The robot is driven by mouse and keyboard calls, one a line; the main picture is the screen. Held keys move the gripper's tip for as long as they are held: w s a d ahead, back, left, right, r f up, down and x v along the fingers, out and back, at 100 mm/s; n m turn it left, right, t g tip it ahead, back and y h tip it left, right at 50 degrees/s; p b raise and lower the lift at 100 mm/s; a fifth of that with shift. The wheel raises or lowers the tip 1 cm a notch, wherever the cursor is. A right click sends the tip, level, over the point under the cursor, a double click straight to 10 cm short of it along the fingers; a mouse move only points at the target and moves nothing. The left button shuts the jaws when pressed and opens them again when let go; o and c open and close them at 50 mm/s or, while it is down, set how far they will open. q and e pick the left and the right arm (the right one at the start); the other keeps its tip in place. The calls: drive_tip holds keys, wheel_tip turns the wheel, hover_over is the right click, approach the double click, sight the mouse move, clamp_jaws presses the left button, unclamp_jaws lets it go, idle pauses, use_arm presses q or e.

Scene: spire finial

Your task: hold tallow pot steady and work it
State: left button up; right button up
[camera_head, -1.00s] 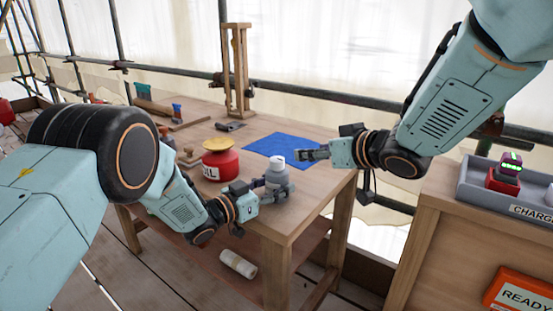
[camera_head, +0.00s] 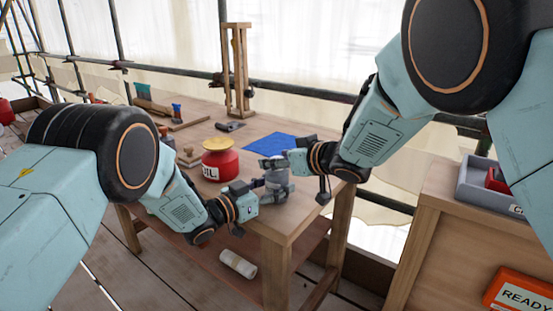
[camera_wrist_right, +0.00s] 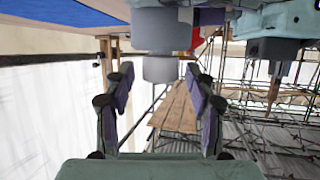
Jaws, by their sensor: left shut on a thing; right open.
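The tallow pot, a small grey pot (camera_head: 277,188) with a paler top, stands near the front right corner of the wooden table. My left gripper (camera_head: 262,186) is shut on its body from the left. My right gripper (camera_head: 274,163) is open at the level of the pot's top and partly hides it. In the right wrist view, which looks inverted, the pot's cap (camera_wrist_right: 160,68) shows beyond and between the spread fingertips (camera_wrist_right: 158,78); I cannot tell whether they touch. My left gripper (camera_wrist_right: 268,25) also shows there at the upper right.
A red pot (camera_head: 220,165) with a yellow top stands to the left. A blue cloth (camera_head: 268,145) lies behind. A wooden frame (camera_head: 237,70) stands at the back. A white roll (camera_head: 238,264) lies on the lower shelf. A cabinet with a grey tray (camera_head: 474,195) stands at right.

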drive_tip(key=shift+w+a+f, duration=0.2)
drive_tip(key=shift+w+a, duration=0.15)
drive_tip(key=shift+w, duration=0.05)
drive_tip(key=shift+c, duration=0.4)
clamp_jaws()
